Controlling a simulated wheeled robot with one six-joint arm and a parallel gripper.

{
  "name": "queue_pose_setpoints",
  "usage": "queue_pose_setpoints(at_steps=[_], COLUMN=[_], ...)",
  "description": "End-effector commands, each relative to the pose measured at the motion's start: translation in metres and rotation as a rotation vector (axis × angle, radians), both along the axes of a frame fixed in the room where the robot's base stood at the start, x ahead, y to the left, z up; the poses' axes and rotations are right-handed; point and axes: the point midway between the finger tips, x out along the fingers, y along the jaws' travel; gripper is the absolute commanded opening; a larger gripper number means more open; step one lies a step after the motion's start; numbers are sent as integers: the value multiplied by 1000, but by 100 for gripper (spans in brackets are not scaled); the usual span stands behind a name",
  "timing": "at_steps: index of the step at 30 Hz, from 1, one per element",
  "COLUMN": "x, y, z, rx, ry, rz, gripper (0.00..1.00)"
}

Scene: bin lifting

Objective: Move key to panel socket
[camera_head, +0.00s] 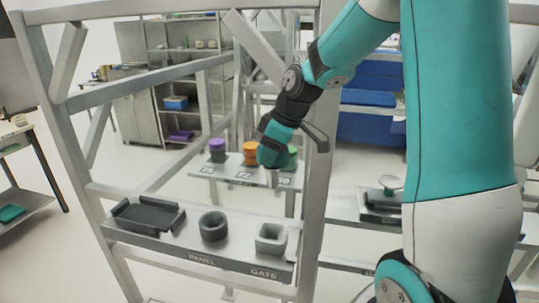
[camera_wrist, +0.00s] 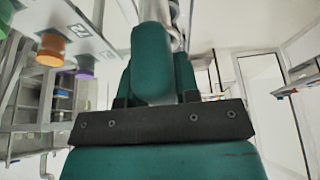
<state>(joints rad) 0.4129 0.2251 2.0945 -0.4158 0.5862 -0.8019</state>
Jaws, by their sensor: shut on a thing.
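My gripper (camera_head: 271,165) is in the middle of the head view, pointing down in front of the rear shelf. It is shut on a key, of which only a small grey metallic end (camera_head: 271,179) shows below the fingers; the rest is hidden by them. In the wrist view the teal fingers (camera_wrist: 152,60) hide most of what is held. The panel shelf (camera_head: 200,258), marked PANEL and GATE, is nearer and lower. It carries a dark round socket (camera_head: 213,237) and a grey square socket (camera_head: 283,239). The key is above and behind these, apart from both.
A dark tray (camera_head: 150,217) lies left on the panel shelf. The rear shelf (camera_head: 230,174) bears purple (camera_head: 217,145), orange (camera_head: 250,149) and partly hidden green (camera_head: 292,154) pieces. A metal upright (camera_head: 317,190) stands right of my gripper, and a diagonal brace (camera_head: 255,45) is above.

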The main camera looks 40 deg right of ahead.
Motion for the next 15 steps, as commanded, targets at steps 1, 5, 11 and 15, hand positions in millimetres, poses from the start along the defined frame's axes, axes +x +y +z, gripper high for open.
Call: queue_pose_setpoints(at_steps=[1,5,11,15], x=[0,0,0,0], y=[0,0,0,0], z=[4,12,25,34], rx=[0,0,0,0], ry=[-2,-2,-2,-2], rz=[1,1,1,1], gripper=[0,0,0,0])
